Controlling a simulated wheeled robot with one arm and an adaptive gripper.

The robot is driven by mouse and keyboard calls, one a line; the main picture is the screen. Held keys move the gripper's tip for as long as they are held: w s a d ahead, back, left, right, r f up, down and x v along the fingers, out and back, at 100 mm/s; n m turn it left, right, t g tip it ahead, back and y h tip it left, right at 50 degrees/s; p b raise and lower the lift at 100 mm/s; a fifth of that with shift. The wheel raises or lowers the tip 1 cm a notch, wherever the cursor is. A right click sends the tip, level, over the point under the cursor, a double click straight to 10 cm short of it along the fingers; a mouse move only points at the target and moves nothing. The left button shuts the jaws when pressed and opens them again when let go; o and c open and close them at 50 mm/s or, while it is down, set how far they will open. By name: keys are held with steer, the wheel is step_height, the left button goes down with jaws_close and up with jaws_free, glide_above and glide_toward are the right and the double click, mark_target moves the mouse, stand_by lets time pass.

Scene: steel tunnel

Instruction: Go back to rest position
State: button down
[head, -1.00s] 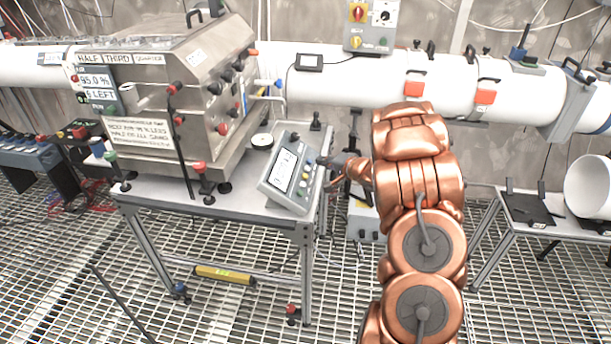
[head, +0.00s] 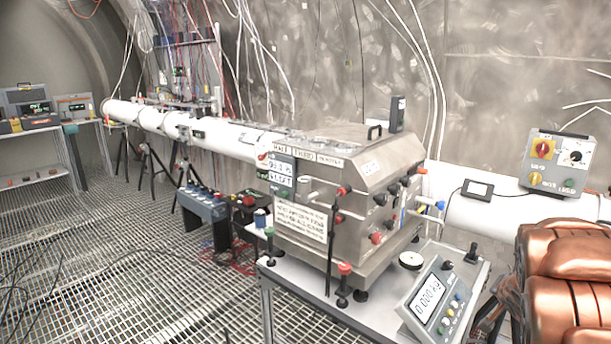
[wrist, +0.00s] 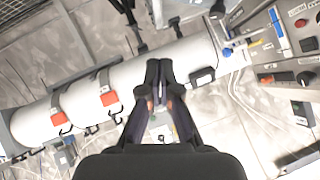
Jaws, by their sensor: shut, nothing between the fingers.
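My gripper (wrist: 158,75) shows in the wrist view with its two dark fingers together and nothing between them. Behind it in that view is the white pipe (wrist: 110,95) with orange-red latches. In the head view my copper arm is at the lower right edge, and the gripper itself is mostly hidden behind the arm and cut off by the frame. The arm is beside the bench that carries the steel chamber (head: 350,200) and the tilted display console (head: 430,300).
The white pipe (head: 235,138) runs along the wall. A control box with a yellow-red knob (head: 555,163) stands above it at right. A blue-grey switch unit (head: 203,204) stands left of the chamber. Shelves with instruments (head: 38,175) are far left. The grating floor (head: 110,260) is largely open at left.

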steer(key=s+a+n+g+y, duration=0.1)
steer(key=s+a+n+g, duration=0.2)
steer(key=s+a, duration=0.7)
steer(key=s+a+r+n+g+y, duration=0.1)
steer(key=s+a+n+g+y, duration=0.1)
steer(key=s+a, duration=0.9)
steer(key=s+a+r+n+g+y, duration=0.1)
steer(key=s+a+n+g, duration=0.4)
steer(key=s, duration=1.5)
steer(key=a+g, duration=0.1)
steer(key=a, duration=0.4)
steer(key=shift+a+r+y, duration=0.25)
steer(key=shift+y, duration=0.05)
steer(key=c, duration=1.9)
jaws_free()
